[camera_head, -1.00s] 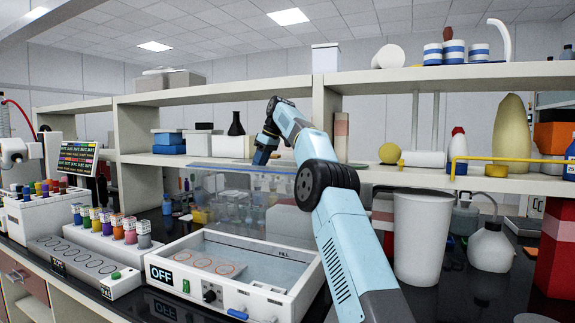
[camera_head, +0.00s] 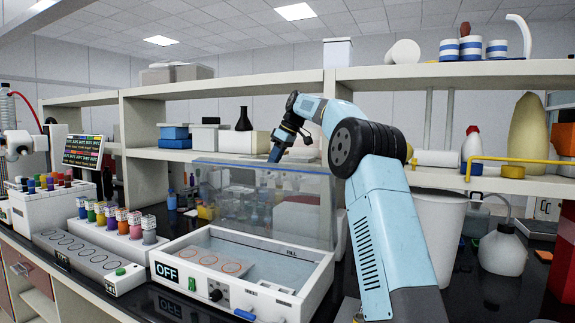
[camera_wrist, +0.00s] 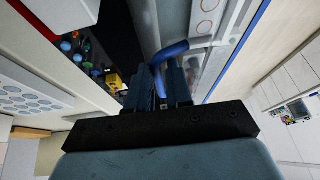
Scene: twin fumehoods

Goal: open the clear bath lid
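The clear bath lid (camera_head: 290,205) stands raised, roughly upright, at the back of the white bath (camera_head: 325,275). The bath is open at the top, with round holes in a plate inside and an "OFF" display on its front. My gripper (camera_head: 274,155) is at the lid's upper edge. In the wrist view, my gripper (camera_wrist: 160,88) has its dark fingers on both sides of a blue curved handle (camera_wrist: 172,50) and appears shut on it. The lid's blue edge (camera_wrist: 238,48) runs beside it. The finger contact is partly hidden.
A shelf (camera_head: 235,90) runs behind and above the bath. A dark flask (camera_head: 243,120) and boxes stand on its lower board near my gripper. A rack with coloured vials (camera_head: 122,222) is left of the bath, and a white bin (camera_head: 436,235) is right, partly behind my arm.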

